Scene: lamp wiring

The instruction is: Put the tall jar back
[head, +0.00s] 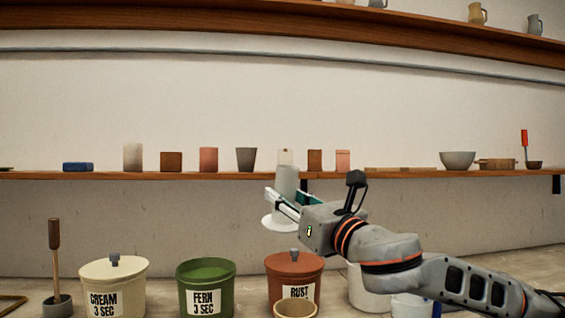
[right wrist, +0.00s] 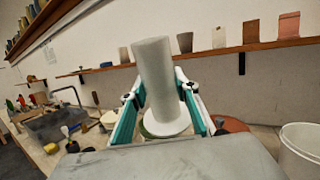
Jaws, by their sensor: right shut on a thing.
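My right gripper (head: 284,200) is shut on a tall pale cylindrical jar (head: 287,180). The jar also shows in the right wrist view (right wrist: 158,75), between the two green-lined fingers (right wrist: 160,105), leaning slightly left in that picture. In the head view its upper part overlaps the front edge of the wooden shelf (head: 400,173). A round white disc (head: 279,224) shows below the jar; I cannot tell whether it belongs to the jar. My left gripper is not in view.
Below stand a cream bucket (head: 130,278), a green bucket (head: 205,290) and a rust bucket (head: 272,278).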

